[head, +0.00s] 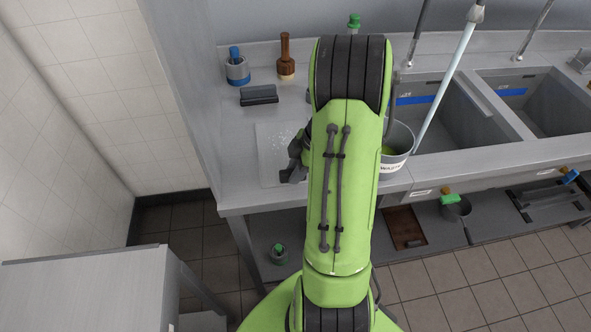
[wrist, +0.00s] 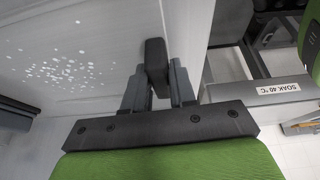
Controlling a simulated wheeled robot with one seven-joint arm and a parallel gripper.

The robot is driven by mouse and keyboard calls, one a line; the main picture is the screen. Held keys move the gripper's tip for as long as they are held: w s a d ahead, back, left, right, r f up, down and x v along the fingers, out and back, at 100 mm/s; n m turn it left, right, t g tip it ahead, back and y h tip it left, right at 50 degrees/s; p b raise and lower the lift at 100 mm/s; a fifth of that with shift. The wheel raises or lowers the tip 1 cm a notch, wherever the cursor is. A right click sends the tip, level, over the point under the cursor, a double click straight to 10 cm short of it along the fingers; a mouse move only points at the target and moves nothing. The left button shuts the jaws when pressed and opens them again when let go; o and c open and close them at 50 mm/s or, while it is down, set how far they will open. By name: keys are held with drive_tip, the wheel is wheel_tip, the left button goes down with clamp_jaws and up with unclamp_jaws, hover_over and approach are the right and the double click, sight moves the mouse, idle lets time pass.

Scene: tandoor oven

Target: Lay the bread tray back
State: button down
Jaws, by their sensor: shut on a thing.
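A pale flat rectangular sheet (head: 272,145) with white specks, which may be the bread tray, lies on the steel counter behind and left of my arm. Its speckled surface also fills the left of the wrist view (wrist: 60,65). My gripper (head: 292,165) is at the sheet's right part, partly hidden by my arm. In the wrist view my gripper (wrist: 158,80) is shut on a dark upright block (wrist: 156,58). I cannot tell whether the block is joined to the sheet.

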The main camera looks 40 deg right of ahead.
drive_tip(key=c, duration=0.9)
unclamp_jaws()
drive_tip(key=p+v, duration=0.3)
drive_tip(key=v, duration=0.9)
drive_tip(key=w+a+r+m+h, duration=0.15)
drive_tip(key=a+r+m, duration=0.4)
drive_tip(key=a, duration=0.75)
drive_tip(key=s+a+r+m+t, duration=0.1)
drive_tip(key=s+a+m, duration=0.1)
drive_tip(key=s+a, duration=0.1)
drive_tip(key=s+a+r+m+t+h, duration=0.1)
drive_tip(key=s+a, duration=0.3)
drive_tip(key=s+a+r+m+h, duration=0.1)
drive_tip(key=s+a+r+m, duration=0.1)
drive_tip(key=s+a, duration=0.1)
drive_tip(key=shift+s+a+m+t, duration=0.3)
drive_tip(key=shift+s+m+t, duration=0.1)
drive_tip(key=shift+s, duration=0.15)
